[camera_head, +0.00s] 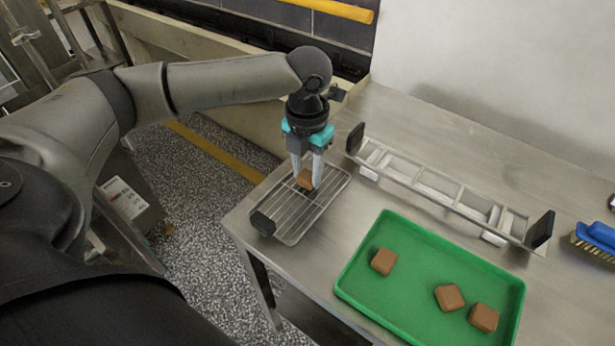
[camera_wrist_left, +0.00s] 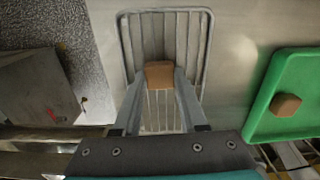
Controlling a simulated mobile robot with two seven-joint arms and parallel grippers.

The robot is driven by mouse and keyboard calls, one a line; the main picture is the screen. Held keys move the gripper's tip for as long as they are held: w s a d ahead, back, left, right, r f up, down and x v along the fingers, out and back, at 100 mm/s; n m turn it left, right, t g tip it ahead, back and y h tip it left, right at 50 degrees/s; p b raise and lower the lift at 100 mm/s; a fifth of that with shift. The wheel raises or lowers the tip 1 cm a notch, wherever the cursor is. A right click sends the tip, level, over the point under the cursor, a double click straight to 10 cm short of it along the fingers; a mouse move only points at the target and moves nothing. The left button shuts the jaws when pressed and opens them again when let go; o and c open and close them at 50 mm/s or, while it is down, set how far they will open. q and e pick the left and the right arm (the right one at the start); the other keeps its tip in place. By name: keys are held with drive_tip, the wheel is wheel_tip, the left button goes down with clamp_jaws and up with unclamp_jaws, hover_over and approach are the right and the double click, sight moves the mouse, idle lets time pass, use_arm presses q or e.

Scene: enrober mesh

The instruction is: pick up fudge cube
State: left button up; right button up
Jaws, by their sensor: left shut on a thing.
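My left gripper (camera_head: 307,178) points down over the wire rack (camera_head: 290,228) and is shut on a brown fudge cube (camera_head: 304,180). In the left wrist view the held fudge cube (camera_wrist_left: 159,74) sits between the two fingertips, with the rack (camera_wrist_left: 188,40) behind it. I cannot tell whether the cube touches the wires. Three more fudge cubes lie in the green tray (camera_head: 372,262): one at the left (camera_head: 383,261), one in the middle (camera_head: 449,297) and one at the right (camera_head: 485,317). My right gripper is not in view.
A long metal frame with black end handles (camera_head: 440,192) lies across the steel table (camera_head: 400,125) behind the green tray. A blue brush (camera_head: 597,238) is at the right edge. A wall rises behind the table. The table's left edge runs close beside the rack.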

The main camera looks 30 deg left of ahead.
sight(308, 176)
use_arm(q)
drive_tip(key=shift+r, duration=0.1)
wheel_tip(308, 176, up, 20)
drive_tip(key=p, duration=0.5)
